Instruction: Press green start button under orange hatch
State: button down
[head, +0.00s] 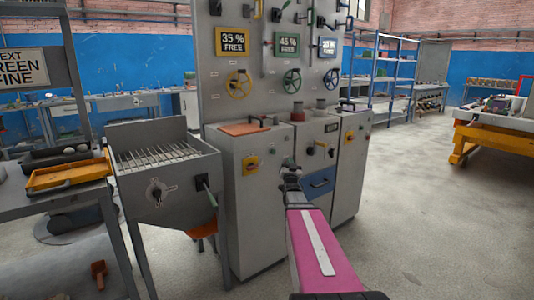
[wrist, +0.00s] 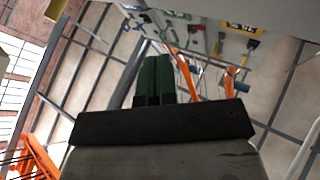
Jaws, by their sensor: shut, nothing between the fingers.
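The orange hatch (head: 245,129) lies flat on top of the left grey cabinet (head: 262,215) in the head view and looks closed. I cannot make out a green start button for certain in either view. My gripper (head: 291,168) is in front of the cabinets, right of the yellow plate, at the end of my pink arm. The wrist view shows its two green fingers (wrist: 158,75) side by side, shut and empty. I cannot tell whether they touch the cabinet.
A grey bin with a grate (head: 155,158) and a side lever (head: 207,190) stands left of the cabinet. A panel with handwheels (head: 291,81) rises behind. Open floor (head: 420,215) lies farther right.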

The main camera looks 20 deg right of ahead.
aim_at(273, 152)
jog(key=shift+w+d+r+t, duration=0.1)
jog(key=shift+w+r+t, duration=0.05)
jog(key=shift+r+t, duration=0.45)
jog(key=shift+w, duration=0.1)
jog(key=w+a, duration=0.3)
jog(key=w, duration=0.5)
jog(key=shift+w, duration=0.2)
dwell(2.0)
jog(key=shift+w+a, duration=0.15)
jog(key=shift+w, duration=0.05)
jog(key=shift+w+a, duration=0.15)
jog(key=shift+w, duration=0.3)
dwell(0.8)
dwell(0.4)
jog(key=shift+s+d, duration=0.3)
jog(key=shift+s, duration=0.55)
